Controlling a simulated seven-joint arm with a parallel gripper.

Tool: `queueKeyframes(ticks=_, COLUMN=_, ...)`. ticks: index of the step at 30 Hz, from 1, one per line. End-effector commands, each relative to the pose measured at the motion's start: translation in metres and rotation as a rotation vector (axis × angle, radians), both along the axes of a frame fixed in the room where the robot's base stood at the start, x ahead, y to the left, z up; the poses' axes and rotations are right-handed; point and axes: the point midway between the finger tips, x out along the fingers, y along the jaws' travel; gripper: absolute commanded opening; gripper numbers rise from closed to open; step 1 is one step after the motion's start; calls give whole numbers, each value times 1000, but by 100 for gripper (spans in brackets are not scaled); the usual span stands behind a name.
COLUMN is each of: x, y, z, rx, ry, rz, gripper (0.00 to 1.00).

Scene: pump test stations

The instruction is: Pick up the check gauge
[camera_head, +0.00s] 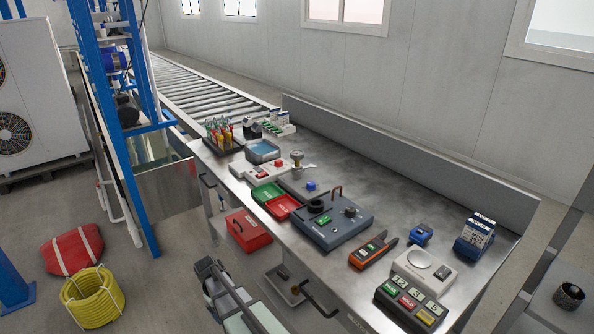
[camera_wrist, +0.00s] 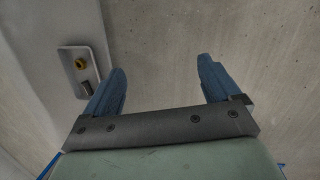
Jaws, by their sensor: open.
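In the head view, part of my arm is low in front of the bench, away from the gauge-like piece.
The steel bench (camera_head: 400,190) has bare room along its back. A pump test block (camera_head: 333,222), an orange meter (camera_head: 372,250), a white scale (camera_head: 425,268) and a numbered button box (camera_head: 410,303) line its front. A pale tray (camera_wrist: 67,75) with small parts shows in the wrist view.

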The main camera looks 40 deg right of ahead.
Motion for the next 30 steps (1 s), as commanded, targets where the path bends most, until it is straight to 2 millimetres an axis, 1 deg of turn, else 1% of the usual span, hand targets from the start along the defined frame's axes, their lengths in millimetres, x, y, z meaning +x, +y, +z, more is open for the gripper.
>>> queueKeyframes(ticks=1, x=20, y=-5, z=15, rx=-7, ry=-22, rz=1, gripper=90)
queueKeyframes(ticks=5, x=57, y=-19, z=51, rx=-20, ry=-72, rz=-6, gripper=90)
queueKeyframes(ticks=6, x=68, y=-24, z=63, rx=-25, ry=-87, rz=-11, gripper=90)
queueKeyframes(ticks=8, x=84, y=-32, z=82, rx=-31, ry=-110, rz=-21, gripper=90)
queueKeyframes(ticks=13, x=129, y=-67, z=137, rx=-49, ry=-181, rz=-79, gripper=90)
queueKeyframes(ticks=16, x=153, y=-96, z=173, rx=-56, ry=-226, rz=-137, gripper=90)
queueKeyframes(ticks=20, x=180, y=-145, z=220, rx=-61, ry=-289, rz=-240, gripper=90)
queueKeyframes(ticks=21, x=186, y=-163, z=235, rx=-62, ry=-308, rz=-279, gripper=90)
queueKeyframes(ticks=23, x=195, y=-191, z=257, rx=-64, ry=-338, rz=-339, gripper=90)
queueKeyframes(ticks=24, x=201, y=-211, z=273, rx=-65, ry=-359, rz=-381, gripper=90)
queueKeyframes(ticks=26, x=206, y=-242, z=296, rx=-65, ry=-389, rz=-448, gripper=90)
queueKeyframes(ticks=27, x=209, y=-263, z=311, rx=-64, ry=-410, rz=-493, gripper=90)
queueKeyframes(ticks=29, x=211, y=-295, z=333, rx=-64, ry=-440, rz=-561, gripper=90)
queueKeyframes(ticks=30, x=212, y=-316, z=349, rx=-64, ry=-460, rz=-606, gripper=90)
